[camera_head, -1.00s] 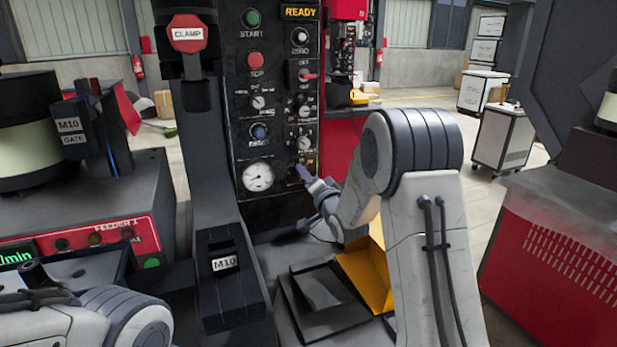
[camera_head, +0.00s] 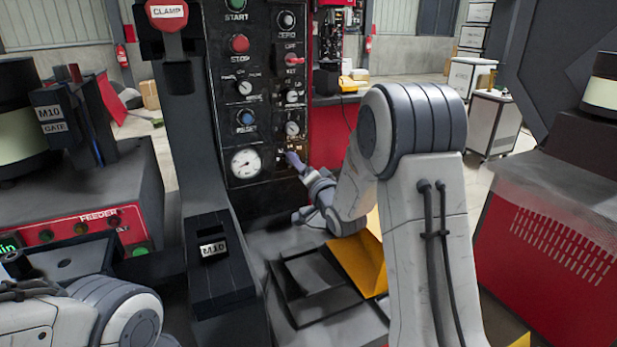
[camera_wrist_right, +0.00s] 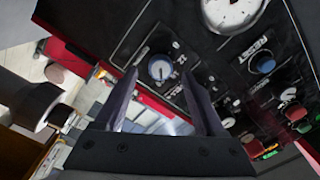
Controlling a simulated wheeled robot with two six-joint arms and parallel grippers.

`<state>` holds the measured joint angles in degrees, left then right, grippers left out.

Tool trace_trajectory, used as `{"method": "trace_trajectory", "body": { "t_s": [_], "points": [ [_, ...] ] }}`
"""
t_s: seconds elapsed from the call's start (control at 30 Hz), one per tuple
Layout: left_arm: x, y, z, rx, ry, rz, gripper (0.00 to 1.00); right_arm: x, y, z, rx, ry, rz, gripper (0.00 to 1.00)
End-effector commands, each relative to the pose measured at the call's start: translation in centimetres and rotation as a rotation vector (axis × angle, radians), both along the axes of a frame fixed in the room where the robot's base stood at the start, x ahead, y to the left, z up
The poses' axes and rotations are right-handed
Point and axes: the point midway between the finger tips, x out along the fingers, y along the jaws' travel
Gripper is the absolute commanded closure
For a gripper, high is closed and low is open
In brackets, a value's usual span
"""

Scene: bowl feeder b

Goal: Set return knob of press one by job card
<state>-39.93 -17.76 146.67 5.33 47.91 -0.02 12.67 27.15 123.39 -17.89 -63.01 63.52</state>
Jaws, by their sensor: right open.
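The black press control panel (camera_head: 262,105) stands in the middle of the head view. My right gripper (camera_head: 290,156) is at its lower right corner, beside the pressure gauge (camera_head: 246,163). In the right wrist view, my right gripper (camera_wrist_right: 157,100) has its two fingers apart. In the head view this knob is hidden by the gripper. My left arm shows at bottom left, its gripper out of sight. I see no readable job card.
A blue reset button (camera_wrist_right: 265,65) and the gauge (camera_wrist_right: 232,12) are near the knob in the right wrist view. A yellow sheet (camera_head: 362,262) lies below my right arm.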

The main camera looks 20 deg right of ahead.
Motion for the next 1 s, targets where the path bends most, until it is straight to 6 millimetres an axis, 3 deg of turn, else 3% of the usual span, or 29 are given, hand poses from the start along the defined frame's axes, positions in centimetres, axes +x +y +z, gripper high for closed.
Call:
{"method": "trace_trajectory", "body": {
  "t_s": [0.2,0.4,1.0],
  "points": [
    [0.0,0.0,-0.9,0.0,0.0,0.0,0.5,-4.5,-0.4,-0.2,0.0,-0.001,-0.003,0.28],
    [0.0,0.0,-1.2,0.0,0.0,0.0,0.5,-7.0,-0.5,-0.2,0.0,-0.001,-0.003,0.28],
    [0.0,0.0,-1.2,0.0,0.0,0.0,0.5,-7.5,-0.5,-0.2,0.001,0.0,-0.001,0.28]
  ]
}}
